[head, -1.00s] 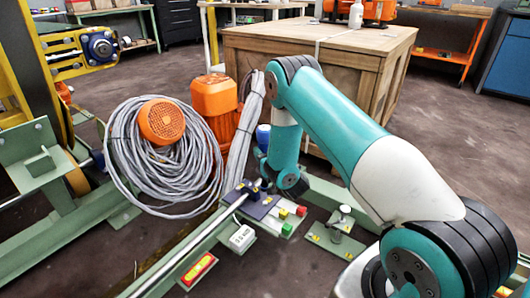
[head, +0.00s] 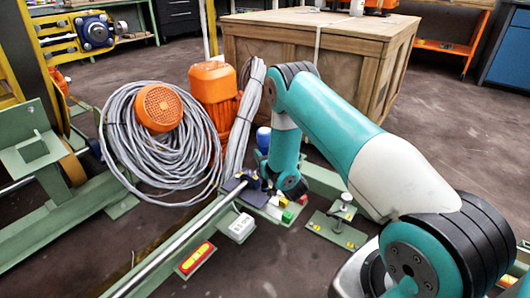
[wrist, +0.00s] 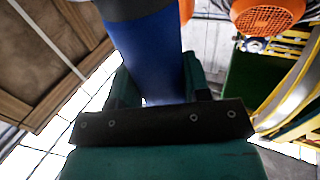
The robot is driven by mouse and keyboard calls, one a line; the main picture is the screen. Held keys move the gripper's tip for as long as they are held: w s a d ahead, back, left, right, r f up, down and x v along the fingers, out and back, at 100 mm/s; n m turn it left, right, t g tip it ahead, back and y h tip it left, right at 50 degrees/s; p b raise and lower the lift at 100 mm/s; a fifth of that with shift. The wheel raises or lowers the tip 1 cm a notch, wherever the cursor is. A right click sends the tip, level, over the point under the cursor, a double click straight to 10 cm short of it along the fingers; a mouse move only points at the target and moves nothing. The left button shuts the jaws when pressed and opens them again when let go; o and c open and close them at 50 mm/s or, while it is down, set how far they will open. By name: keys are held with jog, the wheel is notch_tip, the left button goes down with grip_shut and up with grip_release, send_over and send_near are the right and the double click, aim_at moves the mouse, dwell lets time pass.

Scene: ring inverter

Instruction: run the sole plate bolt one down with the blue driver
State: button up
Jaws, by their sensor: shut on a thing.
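The blue driver (wrist: 150,50) is a thick blue cylinder between the jaws of my gripper (wrist: 155,92) in the wrist view. My gripper is shut on it. In the head view, a short blue piece that looks like the driver (head: 263,138) shows left of my forearm. The rest of the driver and my jaws are mostly hidden behind my wrist. Below is a dark plate (head: 234,184) on a green frame, partly covered by my wrist. I cannot make out bolt one or whether the driver's tip touches it.
A long metal bar (head: 165,250) runs to the lower left. The grey cable coil (head: 115,150) and orange motor (head: 213,82) stand behind left. A wooden crate (head: 290,55) fills the back.

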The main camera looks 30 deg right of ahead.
aim_at(265, 146)
jog(key=shift+f+b, duration=0.65)
jog(key=shift+f, duration=0.5)
dwell(2.4)
jog(key=shift+r, duration=0.1)
jog(key=shift+r+p, duration=2.4)
jog(key=shift+r, duration=0.2)
